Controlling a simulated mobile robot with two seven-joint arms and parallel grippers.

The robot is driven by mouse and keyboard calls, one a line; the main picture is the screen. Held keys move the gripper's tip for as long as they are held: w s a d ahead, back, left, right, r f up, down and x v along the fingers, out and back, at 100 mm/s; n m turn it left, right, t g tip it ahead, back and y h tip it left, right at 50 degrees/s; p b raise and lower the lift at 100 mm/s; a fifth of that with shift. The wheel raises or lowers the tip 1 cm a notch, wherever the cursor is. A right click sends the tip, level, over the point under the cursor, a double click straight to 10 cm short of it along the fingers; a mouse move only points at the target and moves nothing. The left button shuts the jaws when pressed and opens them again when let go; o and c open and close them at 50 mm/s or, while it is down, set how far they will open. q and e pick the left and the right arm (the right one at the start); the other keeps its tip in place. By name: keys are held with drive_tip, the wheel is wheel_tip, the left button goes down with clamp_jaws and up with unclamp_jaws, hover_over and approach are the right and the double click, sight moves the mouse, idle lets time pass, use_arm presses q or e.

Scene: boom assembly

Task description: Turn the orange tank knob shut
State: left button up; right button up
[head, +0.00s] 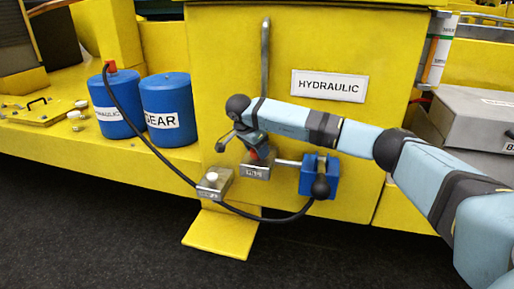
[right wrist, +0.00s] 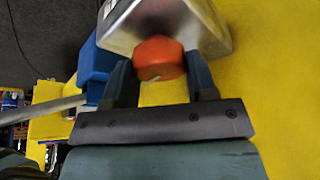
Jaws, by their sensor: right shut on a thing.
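The orange tank knob (right wrist: 158,52) sits on a silver metal box (right wrist: 168,20), with a small pale mark on its near edge. My right gripper (right wrist: 161,72) has one finger on each side of the knob and is shut on it. In the head view, my right gripper (head: 256,148) reaches down to the small metal box (head: 257,171) on the yellow machine's front. The knob shows there only as a small red-orange patch, mostly hidden by the gripper. The box's label is too small to read surely. My left gripper is not in view.
A second metal box (head: 213,184) is lower left, near a black hose (head: 250,216). Blue drums marked HYDRAULIC (head: 114,95) and GEAR (head: 167,98) stand left. A vertical handle (head: 265,60) rises above.

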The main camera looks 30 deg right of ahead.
drive_tip(key=shift+m+g, duration=0.4)
drive_tip(key=shift+m, duration=0.6)
drive_tip(key=o, duration=0.9)
drive_tip(key=b+v, duration=0.1)
drive_tip(key=v, duration=1.2)
drive_tip(key=shift+r, duration=0.4)
drive_tip(key=shift+a, duration=0.1)
